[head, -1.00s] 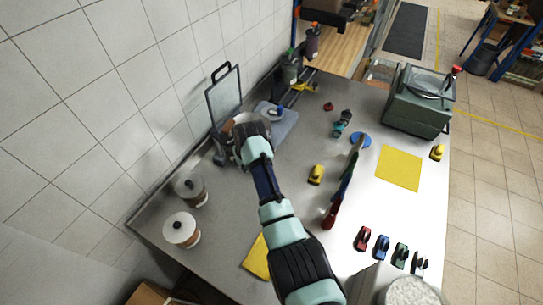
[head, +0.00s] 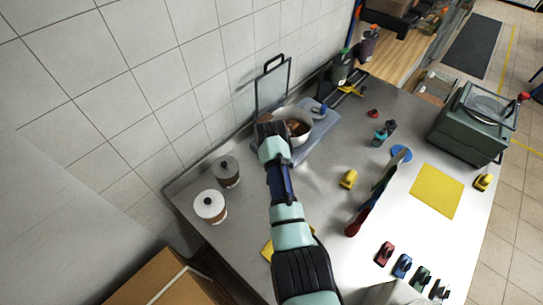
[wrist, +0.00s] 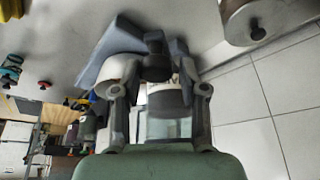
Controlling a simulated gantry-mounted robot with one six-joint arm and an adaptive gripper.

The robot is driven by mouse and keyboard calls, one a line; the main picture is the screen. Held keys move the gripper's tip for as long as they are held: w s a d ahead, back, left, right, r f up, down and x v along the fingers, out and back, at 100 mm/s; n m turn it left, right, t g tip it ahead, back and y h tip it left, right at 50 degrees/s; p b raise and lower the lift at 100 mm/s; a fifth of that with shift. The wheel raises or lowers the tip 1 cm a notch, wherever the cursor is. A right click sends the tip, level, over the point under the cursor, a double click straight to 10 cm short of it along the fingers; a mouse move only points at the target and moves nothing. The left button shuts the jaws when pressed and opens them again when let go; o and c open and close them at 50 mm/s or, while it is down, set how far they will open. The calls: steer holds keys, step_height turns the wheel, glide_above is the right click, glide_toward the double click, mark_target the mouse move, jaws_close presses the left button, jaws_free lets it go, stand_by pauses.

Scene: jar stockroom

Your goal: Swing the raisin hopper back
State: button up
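What looks like the raisin hopper is a pale round bowl (head: 297,120) with brown contents, near the wall in the head view. It stands at the blue-grey board (head: 322,125), in front of an upright clear panel (head: 272,88) with a black handle on top. My gripper (head: 268,130) is at the bowl's left side and hides part of it. In the wrist view a dark rounded part (wrist: 157,62) lies between the grey finger links. The fingertips are blurred and partly covered, so I cannot tell whether they grip it.
Two lidded jars, a grey-topped one (head: 226,171) and a white-topped one (head: 210,206), stand left of my arm. A yellow block (head: 348,179) and a row of coloured clips lie to the right. A green machine (head: 470,125) stands at the far right.

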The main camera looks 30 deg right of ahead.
steer(key=shift+o, duration=1)
steer(key=shift+a, duration=0.15)
steer(key=v, duration=1.2)
steer(key=s+a+r+n+t+y+p, duration=0.1)
steer(key=s+a+r+t, duration=0.3)
steer(key=s+a, duration=0.4)
steer(key=s+a+r+n+t+y+p, duration=0.1)
steer(key=s+a+r+n+t, duration=0.3)
steer(key=s+a, duration=0.4)
steer(key=a, duration=0.6)
steer(key=shift+a+r+t, duration=0.3)
steer(key=shift+a+t, duration=0.05)
steer(key=shift+t, duration=0.05)
